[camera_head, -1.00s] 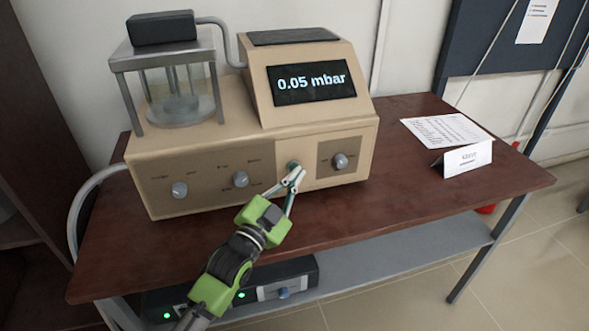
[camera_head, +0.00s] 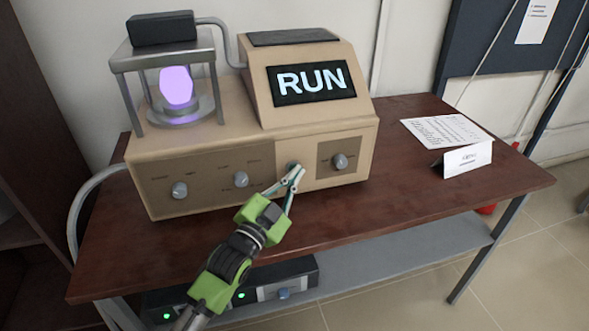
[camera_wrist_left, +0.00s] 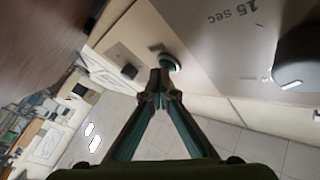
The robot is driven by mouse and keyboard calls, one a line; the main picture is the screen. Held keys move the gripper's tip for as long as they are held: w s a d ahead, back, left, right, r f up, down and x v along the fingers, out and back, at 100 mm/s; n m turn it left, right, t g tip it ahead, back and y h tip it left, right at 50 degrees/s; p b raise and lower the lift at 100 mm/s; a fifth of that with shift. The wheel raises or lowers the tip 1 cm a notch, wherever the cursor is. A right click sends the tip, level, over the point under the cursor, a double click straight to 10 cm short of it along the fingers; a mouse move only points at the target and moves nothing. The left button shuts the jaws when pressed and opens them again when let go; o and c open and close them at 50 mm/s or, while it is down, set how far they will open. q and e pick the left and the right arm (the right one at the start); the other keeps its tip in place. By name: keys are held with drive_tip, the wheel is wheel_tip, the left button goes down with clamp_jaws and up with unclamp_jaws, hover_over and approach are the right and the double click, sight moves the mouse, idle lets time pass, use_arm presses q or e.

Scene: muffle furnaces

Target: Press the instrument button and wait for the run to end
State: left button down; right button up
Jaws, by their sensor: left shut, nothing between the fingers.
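The tan instrument (camera_head: 250,140) stands on the brown table, and its display (camera_head: 311,80) reads "RUN". A glass chamber (camera_head: 178,95) at its left top glows purple inside. My left gripper (camera_head: 296,170) is shut and empty, its fingertips at the button (camera_head: 293,166) on the front panel, mostly covering it. In the left wrist view the shut fingertips (camera_wrist_left: 161,75) are at the round button (camera_wrist_left: 170,63); I cannot tell whether they press it. A dark knob (camera_wrist_left: 298,58) and a "15 sec" label show beside it. My right gripper is not in view.
The brown table (camera_head: 400,210) is clear at the right front. A printed sheet (camera_head: 447,131) and a white folded card (camera_head: 467,158) lie at the right. A black box (camera_head: 300,272) with green lights sits on the lower shelf.

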use_arm(q)
drive_tip(key=shift+s+d+p, duration=0.2)
drive_tip(key=shift+s+p, duration=0.2)
drive_tip(key=shift+s, duration=0.4)
drive_tip(key=s, duration=0.1)
drive_tip(key=s+d+p, duration=0.1)
drive_tip(key=s, duration=0.1)
drive_tip(key=s+p, duration=0.1)
drive_tip(key=shift+s+d, duration=0.3)
drive_tip(key=shift+s, duration=0.05)
idle(0.5)
